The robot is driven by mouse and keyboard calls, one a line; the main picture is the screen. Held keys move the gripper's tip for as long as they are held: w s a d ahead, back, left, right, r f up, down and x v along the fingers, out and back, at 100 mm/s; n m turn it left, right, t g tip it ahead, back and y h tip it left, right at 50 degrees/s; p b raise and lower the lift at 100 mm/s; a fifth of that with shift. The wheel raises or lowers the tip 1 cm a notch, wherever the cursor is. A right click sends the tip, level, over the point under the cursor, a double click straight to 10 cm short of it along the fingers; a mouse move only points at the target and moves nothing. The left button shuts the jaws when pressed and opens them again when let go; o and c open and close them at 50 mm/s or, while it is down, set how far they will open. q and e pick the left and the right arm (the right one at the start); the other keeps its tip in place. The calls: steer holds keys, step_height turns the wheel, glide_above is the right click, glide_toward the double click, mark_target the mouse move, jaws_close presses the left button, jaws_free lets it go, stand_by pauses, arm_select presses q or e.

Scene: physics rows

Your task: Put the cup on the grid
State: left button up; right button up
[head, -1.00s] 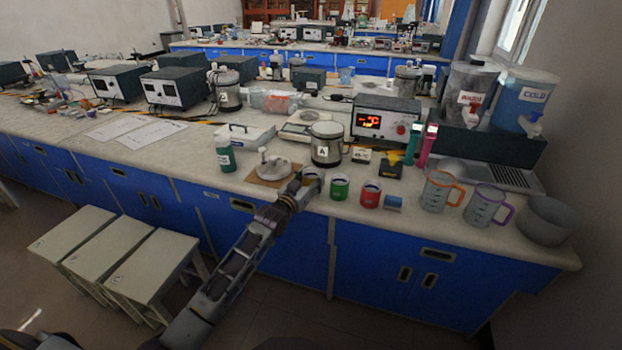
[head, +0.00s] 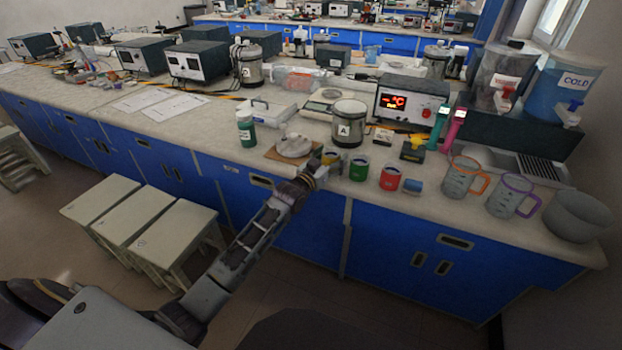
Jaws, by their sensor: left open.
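Two clear measuring cups stand at the front right of the bench, one with an orange handle (head: 459,178) and one with a purple handle (head: 506,198). A metal grid (head: 543,168) lies in front of the water dispensers, behind the cups. My left gripper (head: 322,170) is open at the bench's front edge, close to a small yellow container (head: 330,158). Whether it touches that container cannot be told. It is well left of both cups. My right gripper is not seen.
Small green (head: 359,168) and red (head: 389,179) containers and a blue item (head: 412,186) stand between my left gripper and the cups. A grey bowl (head: 577,216) is at the right end. Stools (head: 152,225) stand front left.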

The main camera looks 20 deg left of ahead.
arm_select(q)
steer(key=shift+b, duration=0.3)
steer(key=shift+s, duration=0.2)
steer(key=shift+s+a, duration=0.15)
steer(key=shift+s, duration=0.1)
steer(key=shift+s+a, duration=0.1)
steer(key=shift+s, duration=0.45)
steer(key=shift+s+p, duration=0.3)
steer(key=shift+d+r+p+v, duration=0.1)
steer(key=shift+p+v, duration=0.05)
steer(key=shift+v, duration=0.7)
steer(key=shift+d+r+p+v, duration=0.1)
steer(key=shift+p+v, duration=0.05)
steer(key=shift+v, duration=1.5)
steer(key=shift+s, duration=0.35)
glide_toward(328, 162)
steer(key=shift+s+a+r+p, duration=0.1)
steer(key=shift+s+p, duration=0.3)
steer(key=shift+s, duration=0.1)
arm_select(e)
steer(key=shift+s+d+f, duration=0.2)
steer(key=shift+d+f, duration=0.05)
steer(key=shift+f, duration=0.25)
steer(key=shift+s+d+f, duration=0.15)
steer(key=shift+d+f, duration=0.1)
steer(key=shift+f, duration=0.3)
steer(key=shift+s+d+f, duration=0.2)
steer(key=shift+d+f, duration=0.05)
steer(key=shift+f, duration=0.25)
